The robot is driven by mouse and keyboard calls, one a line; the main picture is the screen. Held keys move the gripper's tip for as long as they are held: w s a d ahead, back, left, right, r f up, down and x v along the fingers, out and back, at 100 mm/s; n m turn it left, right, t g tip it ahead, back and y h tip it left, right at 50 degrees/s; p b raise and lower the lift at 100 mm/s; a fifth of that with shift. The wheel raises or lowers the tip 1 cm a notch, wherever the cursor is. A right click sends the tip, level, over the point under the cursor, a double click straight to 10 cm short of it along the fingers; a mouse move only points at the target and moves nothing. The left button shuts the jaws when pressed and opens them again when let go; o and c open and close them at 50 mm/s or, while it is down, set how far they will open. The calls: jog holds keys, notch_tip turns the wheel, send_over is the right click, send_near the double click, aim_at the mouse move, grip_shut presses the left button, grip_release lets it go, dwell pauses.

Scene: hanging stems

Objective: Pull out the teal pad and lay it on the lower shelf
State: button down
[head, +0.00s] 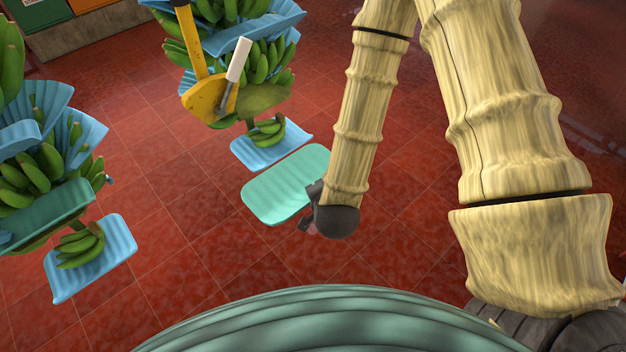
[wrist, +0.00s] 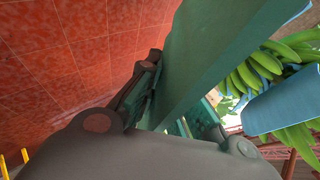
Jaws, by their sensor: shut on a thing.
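The teal pad (head: 285,188) is a thin, ribbed, rounded sheet held in the air over the red floor, clear of the hanging stems. My gripper (head: 312,207) is shut on its right edge. In the wrist view the pad (wrist: 205,55) rises from between the fingers (wrist: 150,88) and fills the upper middle. The far fingertip is partly hidden by the pad. I cannot make out a lower shelf in either view.
A banana stem with blue pads (head: 265,147) hangs just behind the held pad. Another stem at left has blue pads (head: 118,245) and a teal-green sheet (head: 45,218). A yellow tool (head: 205,95) hangs before the middle stem. Red floor (head: 200,270) is open.

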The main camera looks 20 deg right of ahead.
jog(key=s+p, duration=0.1)
jog(key=s+d+p, duration=0.1)
jog(key=s+p, duration=0.2)
jog(key=shift+d, duration=0.35)
